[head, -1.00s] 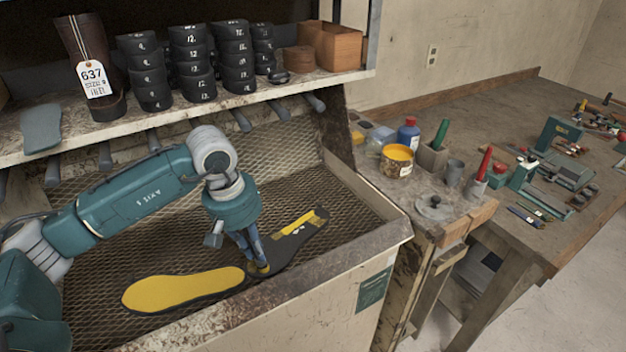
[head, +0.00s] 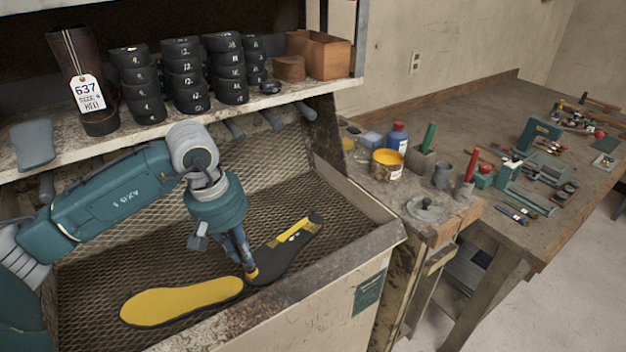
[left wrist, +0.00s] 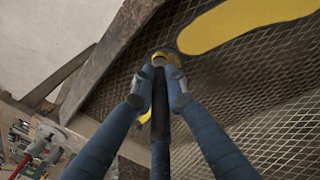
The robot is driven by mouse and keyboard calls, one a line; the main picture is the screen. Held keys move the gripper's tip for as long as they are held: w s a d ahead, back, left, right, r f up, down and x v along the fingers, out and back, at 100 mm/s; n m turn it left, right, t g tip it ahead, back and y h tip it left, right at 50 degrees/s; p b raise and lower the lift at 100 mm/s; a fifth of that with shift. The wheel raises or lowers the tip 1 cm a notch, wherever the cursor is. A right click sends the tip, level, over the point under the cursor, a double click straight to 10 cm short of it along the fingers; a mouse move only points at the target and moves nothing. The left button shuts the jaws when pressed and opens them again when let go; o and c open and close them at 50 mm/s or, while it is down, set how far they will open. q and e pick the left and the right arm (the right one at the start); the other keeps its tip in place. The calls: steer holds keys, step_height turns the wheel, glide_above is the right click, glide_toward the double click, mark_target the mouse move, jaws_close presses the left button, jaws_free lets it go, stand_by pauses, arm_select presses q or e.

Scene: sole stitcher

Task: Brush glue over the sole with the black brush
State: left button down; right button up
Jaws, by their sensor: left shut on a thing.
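The dark sole (head: 273,268) lies on the mesh floor of the bench tray. Yellow glue covers its broad front part (head: 180,298), and a smaller yellow patch (head: 296,232) marks the heel part. The dark middle between them looks bare. My left gripper (head: 246,262) points down over this middle. In the left wrist view, my left gripper (left wrist: 158,92) is shut on the black brush (left wrist: 160,125), whose yellow tip (left wrist: 167,58) is at the sole. I cannot tell whether the tip touches it. The fingers hide most of the brush in the head view. My right gripper is not in view.
The tray's front rim (head: 340,265) is raised. A shelf (head: 150,128) above the tray holds a tagged boot (head: 80,75) and stacked black heels (head: 185,75). A yellow glue pot (head: 387,165) stands on the side stand. A tool-covered table (head: 480,130) lies to the right.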

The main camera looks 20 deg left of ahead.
mark_target(244, 262)
arm_select(q)
steer(key=shift+r+p, duration=0.85)
steer(key=shift+r, duration=1)
steer(key=shift+r+p, duration=1.7)
steer(key=shift+r, duration=1.35)
steer(key=shift+f, duration=0.1)
steer(key=c, duration=2.3)
jaws_free()
jaws_close()
